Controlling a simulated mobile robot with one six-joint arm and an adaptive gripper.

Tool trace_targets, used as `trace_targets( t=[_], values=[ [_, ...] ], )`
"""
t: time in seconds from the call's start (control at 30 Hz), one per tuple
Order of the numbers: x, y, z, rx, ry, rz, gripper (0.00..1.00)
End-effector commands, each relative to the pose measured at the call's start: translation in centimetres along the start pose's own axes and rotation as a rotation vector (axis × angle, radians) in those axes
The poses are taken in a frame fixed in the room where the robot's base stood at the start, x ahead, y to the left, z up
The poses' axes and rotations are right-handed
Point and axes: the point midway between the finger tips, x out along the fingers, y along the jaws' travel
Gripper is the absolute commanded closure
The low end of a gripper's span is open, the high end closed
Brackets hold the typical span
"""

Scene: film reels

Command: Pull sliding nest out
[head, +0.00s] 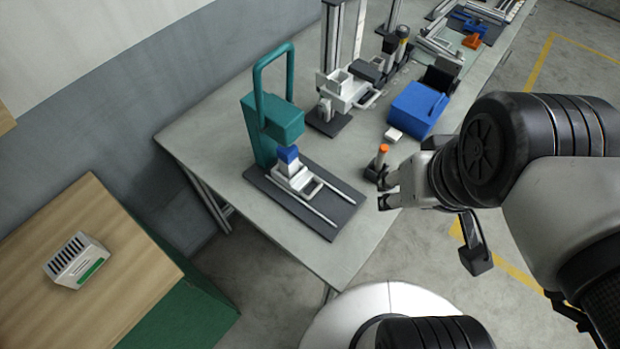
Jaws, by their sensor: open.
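A teal press (258,120) with a looped handle stands on the near left part of the grey table. Its dark base plate (338,213) carries two light rails running toward the front right. The white sliding nest (301,182) sits on these rails, its back part under the press head. A blue piece (288,156) rests at the back of the nest, directly below the head. My gripper (383,191) is open and empty, to the right of the nest and apart from it. It points left, near the table's right edge.
A blue bin (416,108), a small white block (393,135) and a fixture with uprights (347,88) are farther back. A wooden bench (110,255) holding a white box (76,262) stands at left.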

Motion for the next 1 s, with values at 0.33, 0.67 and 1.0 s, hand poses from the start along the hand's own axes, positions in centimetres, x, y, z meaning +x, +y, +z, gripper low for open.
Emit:
trace_targets(
  t=[0.33, 0.67, 1.0],
  values=[
    [3.8, -3.3, -8.5, -0.314, -0.147, -0.055, 0.3],
    [12.9, -8.6, -13.1, -0.641, -0.28, -0.125, 0.24],
    [20.4, -12.3, -12.8, -0.846, -0.356, -0.177, 0.24]
  ],
)
